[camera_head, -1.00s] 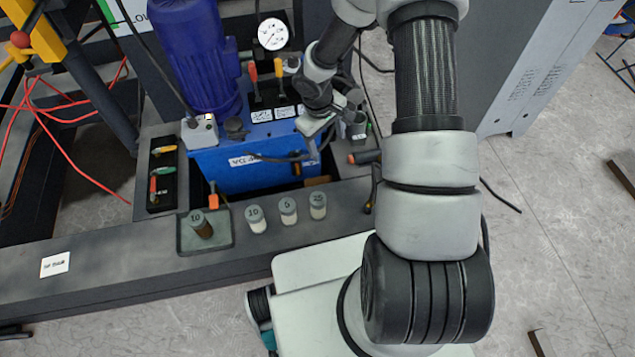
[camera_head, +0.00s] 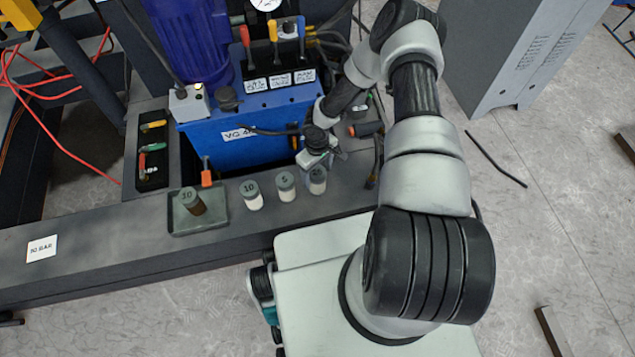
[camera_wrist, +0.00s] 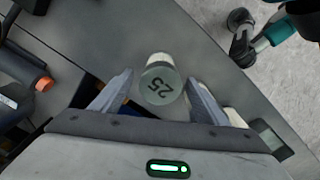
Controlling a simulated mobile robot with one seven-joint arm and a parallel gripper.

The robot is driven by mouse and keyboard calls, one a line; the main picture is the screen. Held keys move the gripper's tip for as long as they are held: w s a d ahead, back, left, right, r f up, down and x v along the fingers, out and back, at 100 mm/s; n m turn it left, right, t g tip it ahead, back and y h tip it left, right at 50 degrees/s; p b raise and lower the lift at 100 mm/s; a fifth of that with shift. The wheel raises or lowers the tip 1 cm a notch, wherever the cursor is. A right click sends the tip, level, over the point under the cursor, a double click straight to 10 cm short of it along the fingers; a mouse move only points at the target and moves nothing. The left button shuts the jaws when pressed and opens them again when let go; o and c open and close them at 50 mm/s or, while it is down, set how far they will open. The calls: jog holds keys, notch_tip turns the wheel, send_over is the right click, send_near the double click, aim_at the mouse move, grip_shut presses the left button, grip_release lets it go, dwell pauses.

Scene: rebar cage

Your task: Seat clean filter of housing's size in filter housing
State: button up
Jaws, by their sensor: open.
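Three clean white filters with grey caps stand in a row on the dark ledge: one marked 10 (camera_head: 251,194), one marked 5 (camera_head: 286,185) and one marked 25 (camera_head: 317,181). A brown filter marked 10 (camera_head: 194,202) stands apart in a shallow tray (camera_head: 213,222). My gripper (camera_head: 318,158) is open, directly over the 25 filter. In the wrist view, the 25 cap (camera_wrist: 160,84) shows between the two spread fingertips, with a gap on each side. I cannot clearly make out the filter housing; my arm covers part of the unit.
The blue power unit (camera_head: 235,155) with coloured levers stands behind the ledge. A black tool holder (camera_head: 153,160) is at the left. An orange-tipped black cylinder (camera_head: 366,129) lies right of my gripper. The ledge's left part is clear around a label (camera_head: 41,249).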

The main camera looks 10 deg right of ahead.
jog(key=shift+f+b, duration=1)
jog(key=shift+f, duration=2.1)
jog(key=c, duration=1.3)
jog(key=shift+r, duration=0.1)
